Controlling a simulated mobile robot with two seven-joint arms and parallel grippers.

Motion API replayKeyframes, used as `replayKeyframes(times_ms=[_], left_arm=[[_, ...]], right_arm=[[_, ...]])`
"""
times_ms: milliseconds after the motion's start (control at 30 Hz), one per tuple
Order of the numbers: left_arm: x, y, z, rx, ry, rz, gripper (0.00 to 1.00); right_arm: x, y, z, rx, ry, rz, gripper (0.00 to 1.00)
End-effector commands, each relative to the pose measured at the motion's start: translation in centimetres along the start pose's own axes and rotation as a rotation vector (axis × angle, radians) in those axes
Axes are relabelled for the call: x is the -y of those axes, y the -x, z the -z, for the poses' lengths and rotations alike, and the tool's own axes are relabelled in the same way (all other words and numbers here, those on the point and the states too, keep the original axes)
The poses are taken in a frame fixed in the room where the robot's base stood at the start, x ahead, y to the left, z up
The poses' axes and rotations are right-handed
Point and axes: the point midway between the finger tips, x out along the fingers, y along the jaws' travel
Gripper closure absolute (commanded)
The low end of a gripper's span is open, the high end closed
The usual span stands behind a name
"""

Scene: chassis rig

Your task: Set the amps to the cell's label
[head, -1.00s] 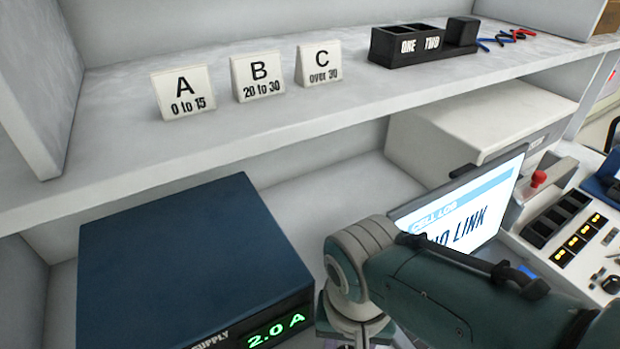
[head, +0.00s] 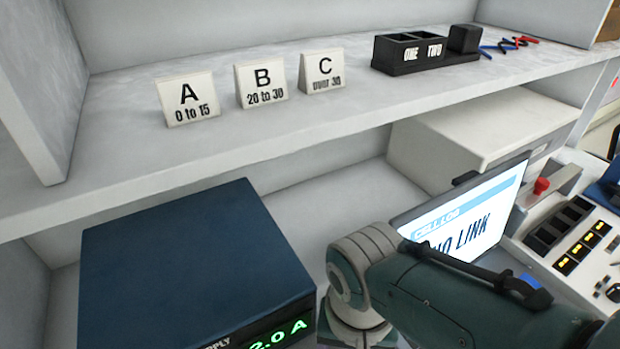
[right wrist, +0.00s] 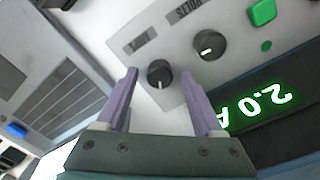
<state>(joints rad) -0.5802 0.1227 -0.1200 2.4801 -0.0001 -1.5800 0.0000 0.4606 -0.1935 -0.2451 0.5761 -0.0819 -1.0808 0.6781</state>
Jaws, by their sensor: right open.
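The blue power supply (head: 190,260) stands under the shelf at left in the head view. Its green display (head: 278,333) shows 2.0 A, cut by the lower edge; the same display (right wrist: 258,108) appears upside down in the right wrist view. My right gripper (right wrist: 159,74) is open, its two purple fingers either side of a black knob (right wrist: 160,73) on the panel; I cannot tell whether they touch it. The small label beside that knob is unreadable. A second black knob (right wrist: 209,45) sits near the VOLTS label (right wrist: 185,12). No cell is identifiable. My left gripper is out of view.
Cards A, 0 to 15 (head: 188,98), B, 20 to 30 (head: 262,84), and C, over 30 (head: 322,72) stand on the shelf beside a black ONE/TWO holder (head: 408,68). A CELL LOG screen (head: 465,215) reads NO LINK. A green button (right wrist: 263,12) is near the knobs.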

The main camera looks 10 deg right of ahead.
Motion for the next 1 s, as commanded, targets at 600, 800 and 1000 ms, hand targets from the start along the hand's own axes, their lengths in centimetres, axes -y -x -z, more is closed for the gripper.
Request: replayKeyframes(times_ms=[600,800,1000], left_arm=[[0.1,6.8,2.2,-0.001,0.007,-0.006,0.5],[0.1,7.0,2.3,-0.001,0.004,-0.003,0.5],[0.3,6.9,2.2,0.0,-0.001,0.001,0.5]], right_arm=[[0.0,9.4,0.0,0.0,0.0,0.001,0.31],[0.0,10.0,0.0,0.0,0.0,0.0,0.31],[0.0,9.9,0.0,0.0,0.0,0.0,0.31]])
